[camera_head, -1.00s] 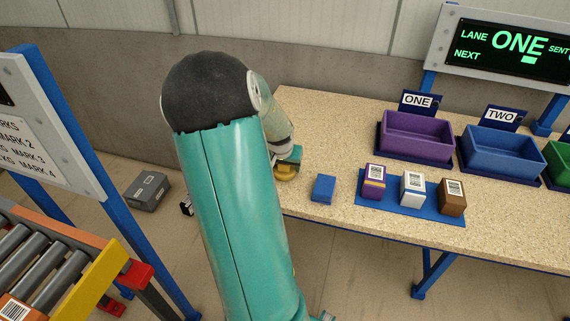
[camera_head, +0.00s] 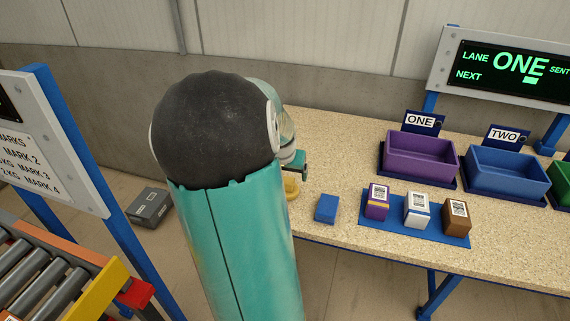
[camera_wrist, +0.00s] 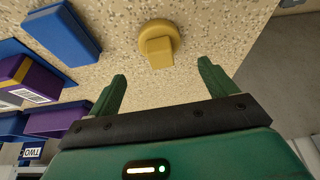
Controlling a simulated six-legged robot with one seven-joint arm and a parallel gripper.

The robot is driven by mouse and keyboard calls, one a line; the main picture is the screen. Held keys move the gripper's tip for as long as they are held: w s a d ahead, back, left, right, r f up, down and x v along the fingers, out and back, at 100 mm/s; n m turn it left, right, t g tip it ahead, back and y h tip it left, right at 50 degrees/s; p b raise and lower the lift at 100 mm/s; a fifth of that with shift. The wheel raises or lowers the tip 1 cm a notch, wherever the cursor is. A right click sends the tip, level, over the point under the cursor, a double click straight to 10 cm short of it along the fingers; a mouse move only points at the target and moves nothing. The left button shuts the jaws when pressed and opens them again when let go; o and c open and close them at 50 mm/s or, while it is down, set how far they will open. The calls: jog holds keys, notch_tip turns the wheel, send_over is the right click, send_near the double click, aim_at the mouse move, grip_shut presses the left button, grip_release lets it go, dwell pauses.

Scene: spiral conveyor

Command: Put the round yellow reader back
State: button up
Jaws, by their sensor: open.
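The round yellow reader (camera_wrist: 158,40) lies on the speckled table top in the wrist view, a disc with a raised block on it. It also shows in the head view (camera_head: 291,188), partly hidden behind my arm. My gripper (camera_wrist: 162,82) is open and empty. Its two green fingertips are apart, and the reader sits beyond them, not between them. In the head view my gripper (camera_head: 298,168) is above the table near the reader. A blue block (camera_head: 326,208) lies just right of the reader; it also shows in the wrist view (camera_wrist: 64,33).
A blue mat (camera_head: 455,238) holds purple, white and brown boxes. Purple (camera_head: 421,155) and blue (camera_head: 509,173) bins marked ONE and TWO stand behind, with a green bin at the right edge. A screen (camera_head: 515,68) reads lane ONE. A roller conveyor (camera_head: 45,285) is at left.

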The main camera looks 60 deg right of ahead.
jog(key=shift+v, duration=2.75)
